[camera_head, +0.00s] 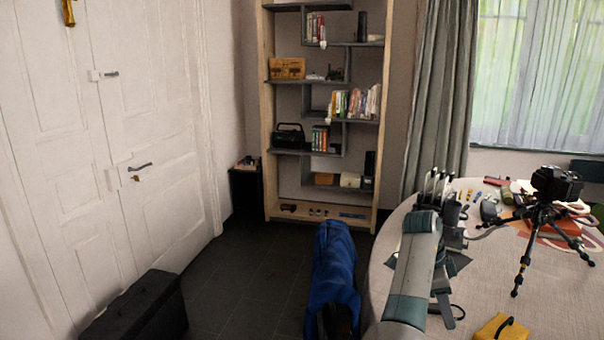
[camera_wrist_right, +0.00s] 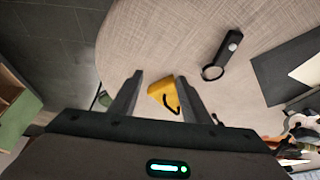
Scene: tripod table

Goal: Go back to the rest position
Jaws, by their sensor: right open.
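My right arm reaches up from the bottom of the head view over the round table (camera_head: 470,300). My right gripper (camera_head: 438,182) is above the table's left part, with its fingers pointing up in the picture. In the right wrist view my right gripper (camera_wrist_right: 158,78) has its two fingers spread apart with nothing held between them. A yellow object with a black handle (camera_wrist_right: 160,92) shows beyond the gap, lying on the table. It also shows at the bottom edge of the head view (camera_head: 498,329). My left gripper is not in view.
A camera on a tripod (camera_head: 545,205) stands on the table, with several small items around it. A magnifying glass (camera_wrist_right: 222,55) lies on the cloth. A shelf (camera_head: 325,110) stands at the back. A blue bag-like thing (camera_head: 335,268) and a black case (camera_head: 140,308) are on the left.

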